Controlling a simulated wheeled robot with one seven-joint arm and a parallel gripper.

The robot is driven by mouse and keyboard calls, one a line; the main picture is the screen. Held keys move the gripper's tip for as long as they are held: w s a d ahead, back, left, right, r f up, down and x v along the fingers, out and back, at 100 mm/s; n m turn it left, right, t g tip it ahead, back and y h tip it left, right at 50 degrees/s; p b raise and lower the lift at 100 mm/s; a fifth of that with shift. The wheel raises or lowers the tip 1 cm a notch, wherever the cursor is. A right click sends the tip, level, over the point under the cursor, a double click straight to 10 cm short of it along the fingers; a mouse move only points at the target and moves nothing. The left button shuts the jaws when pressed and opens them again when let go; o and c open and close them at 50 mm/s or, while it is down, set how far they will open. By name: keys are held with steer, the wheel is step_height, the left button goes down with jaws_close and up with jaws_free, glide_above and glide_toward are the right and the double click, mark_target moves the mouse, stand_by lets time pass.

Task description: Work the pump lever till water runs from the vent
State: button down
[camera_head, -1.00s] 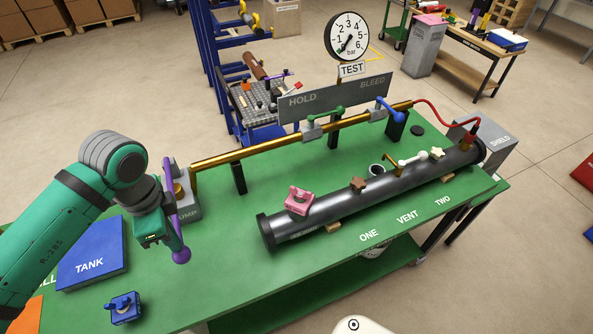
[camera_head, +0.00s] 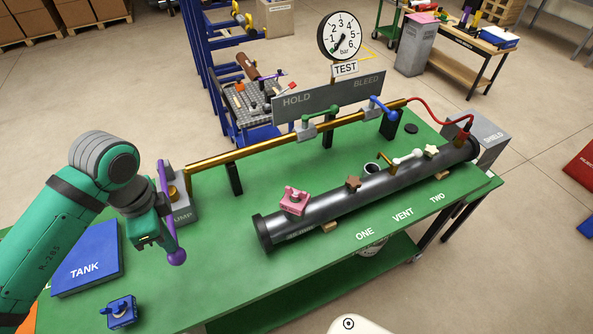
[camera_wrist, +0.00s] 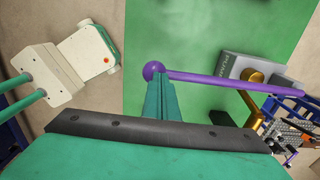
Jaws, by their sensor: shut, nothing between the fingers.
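The purple pump lever (camera_head: 168,215) slants down from the grey pump block (camera_head: 185,208) to a ball end at the table's left front. My gripper (camera_head: 166,241) is beside the lever's ball end. In the wrist view my shut, empty fingers (camera_wrist: 161,82) lie against or just over the lever (camera_wrist: 225,81) by its ball; I cannot tell whether they touch. The black test pipe (camera_head: 370,195) lies on the green table, with VENT marked in front. I see no water at its top fittings. The round gauge (camera_head: 339,35) has its needle at the low end.
A blue TANK box (camera_head: 85,260) and a blue clamp (camera_head: 121,311) are at the left. A pink clamp (camera_head: 294,200) sits on the pipe. A brass line (camera_head: 260,148) with green (camera_head: 320,113) and blue (camera_head: 382,107) handles runs behind. The table's front middle is clear.

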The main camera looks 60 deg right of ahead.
step_height(320, 180, up, 7)
stand_by(0.5)
stand_by(0.3)
